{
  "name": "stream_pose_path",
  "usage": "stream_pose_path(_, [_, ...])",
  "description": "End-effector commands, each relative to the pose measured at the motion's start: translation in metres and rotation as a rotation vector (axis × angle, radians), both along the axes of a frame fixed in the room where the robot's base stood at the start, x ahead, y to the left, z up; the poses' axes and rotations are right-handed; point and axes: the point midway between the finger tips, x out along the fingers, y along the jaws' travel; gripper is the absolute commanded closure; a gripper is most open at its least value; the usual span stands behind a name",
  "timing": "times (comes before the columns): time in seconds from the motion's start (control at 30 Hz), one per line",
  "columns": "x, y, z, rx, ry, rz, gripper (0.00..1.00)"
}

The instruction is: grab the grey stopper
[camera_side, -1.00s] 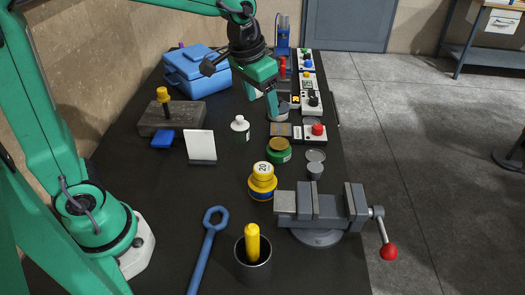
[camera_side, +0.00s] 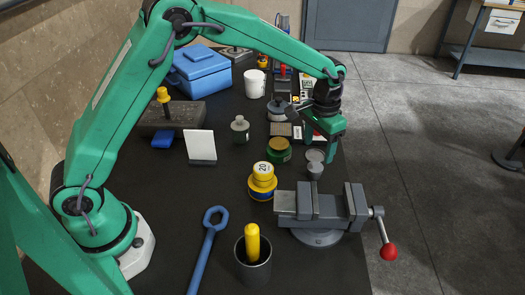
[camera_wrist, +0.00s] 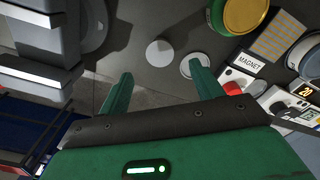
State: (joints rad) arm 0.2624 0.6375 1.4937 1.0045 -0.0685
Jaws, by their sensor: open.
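The grey stopper (camera_side: 315,172) is a small tapered plug standing on the dark bench, just behind the vise in the side view. In the wrist view it shows from above as a pale round top (camera_wrist: 160,52), ahead of the space between my fingers. A flat grey disc (camera_wrist: 196,66) lies beside it, partly covered by my right fingertip in that view. My gripper (camera_wrist: 160,74) is open and empty. In the side view my gripper (camera_side: 330,150) hangs to the upper right of the stopper, above the bench's right edge.
The grey vise (camera_side: 330,208) stands in front of the stopper. A green jar with a gold lid (camera_side: 279,150) and a yellow weight (camera_side: 262,182) stand to its left. A control panel with a red button (camera_wrist: 234,88) lies near my gripper. A white cup (camera_side: 255,84) stands farther back.

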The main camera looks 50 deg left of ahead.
Motion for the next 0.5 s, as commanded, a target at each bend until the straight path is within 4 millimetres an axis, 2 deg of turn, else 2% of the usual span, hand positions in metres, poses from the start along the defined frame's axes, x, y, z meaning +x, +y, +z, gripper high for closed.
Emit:
stream_pose_path(0.33, [0.002, -0.002, -0.009, 0.001, 0.007, -0.003, 0.35])
stream_pose_path(0.5, [0.002, -0.002, -0.023, 0.003, 0.008, -0.003, 0.35])
